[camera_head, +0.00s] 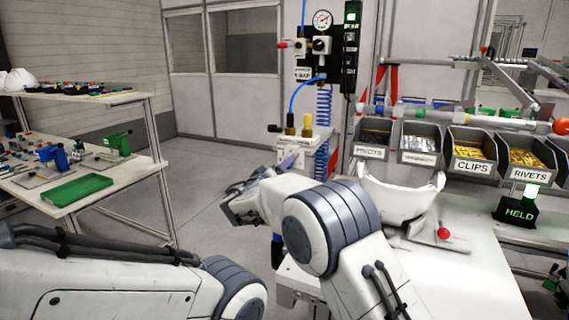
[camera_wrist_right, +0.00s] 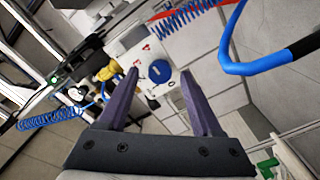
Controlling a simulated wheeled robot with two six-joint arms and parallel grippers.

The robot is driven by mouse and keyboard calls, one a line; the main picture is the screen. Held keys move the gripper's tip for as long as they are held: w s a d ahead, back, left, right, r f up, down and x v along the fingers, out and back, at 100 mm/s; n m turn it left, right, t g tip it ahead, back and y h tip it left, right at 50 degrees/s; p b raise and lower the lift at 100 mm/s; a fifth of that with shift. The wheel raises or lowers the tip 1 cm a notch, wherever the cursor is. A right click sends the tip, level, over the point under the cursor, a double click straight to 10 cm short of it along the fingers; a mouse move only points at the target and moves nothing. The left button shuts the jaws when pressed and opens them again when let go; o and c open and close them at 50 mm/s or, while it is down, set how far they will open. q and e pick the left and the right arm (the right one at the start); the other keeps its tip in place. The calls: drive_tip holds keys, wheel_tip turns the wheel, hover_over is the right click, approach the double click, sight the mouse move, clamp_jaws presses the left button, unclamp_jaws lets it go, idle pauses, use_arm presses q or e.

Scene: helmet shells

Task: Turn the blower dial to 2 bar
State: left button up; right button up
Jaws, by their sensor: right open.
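A round blue dial (camera_wrist_right: 159,71) sits on a white panel in the right wrist view. My right gripper (camera_wrist_right: 160,76) is open, with its two dark purple fingers pointing at the panel. The dial shows between the fingertips; I cannot tell whether they touch it. The dial's setting is too small to read. My left arm shows at lower left, but its gripper is out of view.
A gauge (camera_head: 322,20) and regulator knob (camera_head: 321,45) are on a black board above. Blue coiled hose (camera_head: 323,110) hangs beside the unit. A white helmet shell (camera_head: 402,195) is on the right bench, below bins of clips (camera_head: 472,167) and rivets.

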drive_tip(key=shift+w+d, duration=0.15)
drive_tip(key=shift+w, duration=0.2)
clamp_jaws()
drive_tip(key=shift+f, duration=0.1)
